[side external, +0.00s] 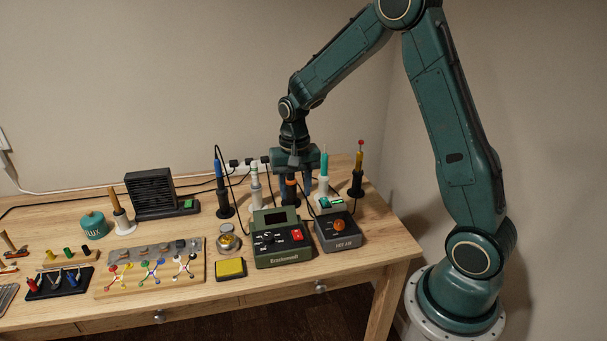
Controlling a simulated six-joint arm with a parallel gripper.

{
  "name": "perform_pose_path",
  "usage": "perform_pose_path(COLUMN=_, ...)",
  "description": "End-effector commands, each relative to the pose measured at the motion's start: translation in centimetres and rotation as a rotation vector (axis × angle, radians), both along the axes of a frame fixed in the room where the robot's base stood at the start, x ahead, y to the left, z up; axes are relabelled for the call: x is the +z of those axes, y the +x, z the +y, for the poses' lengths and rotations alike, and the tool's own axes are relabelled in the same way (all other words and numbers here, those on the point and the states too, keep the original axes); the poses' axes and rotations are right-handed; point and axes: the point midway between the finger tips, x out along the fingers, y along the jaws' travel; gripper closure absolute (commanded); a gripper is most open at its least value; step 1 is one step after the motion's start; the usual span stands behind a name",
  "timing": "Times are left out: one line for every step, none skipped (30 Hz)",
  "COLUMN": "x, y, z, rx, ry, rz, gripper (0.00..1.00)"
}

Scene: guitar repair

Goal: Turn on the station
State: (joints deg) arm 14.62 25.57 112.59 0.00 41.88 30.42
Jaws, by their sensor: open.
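The green soldering station (283,247) stands near the front edge of the table, with a dark display, knobs and a red switch (297,235) on its front. My gripper (295,184) is open and points down behind the two stations, among the upright tool holders. An orange and black tool handle (290,188) shows between or just in front of its fingers; I cannot tell which. Its fingertips are partly hidden.
Upright tools in holders (221,190) stand behind the stations, with loose black cables. A black fan box (152,194), a yellow sponge (231,268) and a round tin (228,242) are to the left. Trays with coloured clips (110,292) lie further left. The table's right front corner is clear.

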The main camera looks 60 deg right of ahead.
Motion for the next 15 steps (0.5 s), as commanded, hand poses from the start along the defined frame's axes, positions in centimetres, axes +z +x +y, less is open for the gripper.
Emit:
perform_pose_path(x=-0.7, y=-0.1, z=0.0, rx=0.0, ry=0.001, rz=0.002, gripper=0.56)
perform_pose_path(x=-1.0, y=-0.1, z=0.0, rx=0.0, ry=0.001, rz=0.004, gripper=0.56)
perform_pose_path(x=-1.6, y=-0.1, z=0.0, rx=0.0, ry=0.001, rz=0.004, gripper=0.56)
perform_pose_path(x=-2.0, y=-0.1, z=0.0, rx=0.0, ry=0.001, rz=0.003, gripper=0.56)
perform_pose_path(x=-2.4, y=-0.1, z=0.0, rx=0.0, ry=0.001, rz=0.004, gripper=0.56)
perform_pose_path(x=-3.1, y=-0.1, z=0.0, rx=0.0, ry=0.001, rz=0.004, gripper=0.56)
perform_pose_path(x=-3.5, y=-0.1, z=0.0, rx=0.0, ry=0.001, rz=0.004, gripper=0.56)
perform_pose_path(x=-4.0, y=-0.1, z=0.0, rx=0.001, ry=0.001, rz=0.004, gripper=0.56)
perform_pose_path(x=-4.6, y=-0.1, z=0.0, rx=0.0, ry=0.001, rz=0.004, gripper=0.56)
perform_pose_path(x=-5.1, y=-0.1, z=0.0, rx=0.0, ry=0.001, rz=0.004, gripper=0.56)
perform_pose_path(x=-5.5, y=-0.1, z=0.0, rx=0.0, ry=0.001, rz=0.003, gripper=0.56)
perform_pose_path(x=-6.1, y=-0.1, z=0.0, rx=0.001, ry=0.001, rz=0.004, gripper=0.56)
perform_pose_path(x=-6.6, y=-0.1, z=0.0, rx=0.001, ry=0.001, rz=0.003, gripper=0.56)
perform_pose_path(x=-7.0, y=-0.1, z=0.0, rx=0.001, ry=0.001, rz=0.003, gripper=0.56)
perform_pose_path(x=-7.6, y=-0.1, z=0.0, rx=0.001, ry=0.001, rz=0.002, gripper=0.56)
